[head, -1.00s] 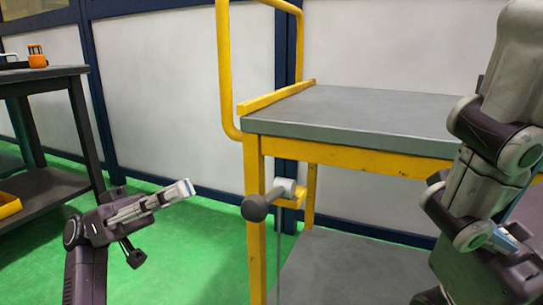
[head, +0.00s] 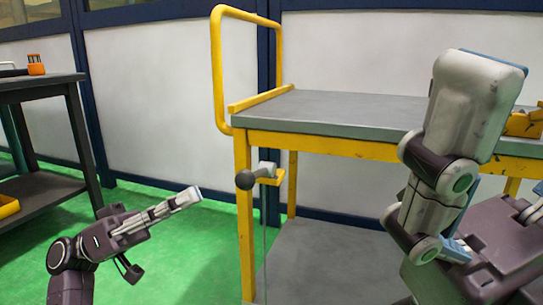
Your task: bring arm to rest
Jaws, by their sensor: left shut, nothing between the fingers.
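My left gripper (head: 190,197) is at the lower left. Its pale fingertips are together with nothing between them, pointing right and slightly up over the green floor. It is apart from the cart's yellow leg. Links of my right arm (head: 440,180) stand at the right, in front of the cart. I cannot make out a gripper on that arm.
A dark shelf table (head: 40,82) with an orange item (head: 36,66) stands far left. Green floor lies between.

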